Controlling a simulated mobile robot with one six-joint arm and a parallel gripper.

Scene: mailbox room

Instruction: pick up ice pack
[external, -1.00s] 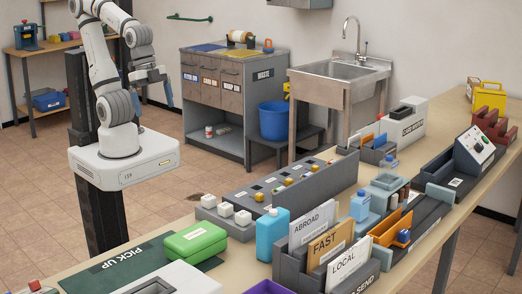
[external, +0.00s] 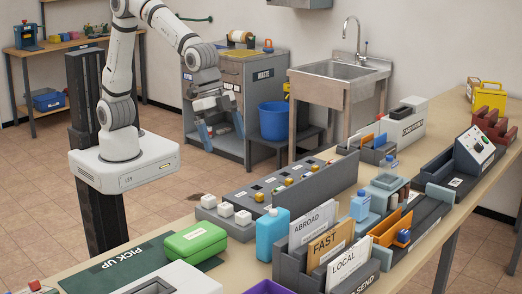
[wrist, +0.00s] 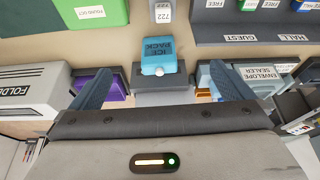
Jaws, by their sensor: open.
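The ice pack (external: 272,234) is a light blue, bottle-shaped block standing on the table in the external view, between the green box and the letter sorter. In the wrist view the ice pack (wrist: 157,57) shows its "ICE PACK" label and lies ahead, between the two fingers in the picture. My gripper (external: 224,146) is open and empty, raised in the air behind the table and pointing down. In the wrist view its two blue fingers (wrist: 163,88) are spread wide, with a clear gap to the ice pack.
A green box (external: 195,243) lies left of the ice pack on a dark "PICK UP" mat (external: 122,262). The letter sorter (external: 290,262) with "ABROAD", "FAST" and "LOCAL" cards stands close on its right.

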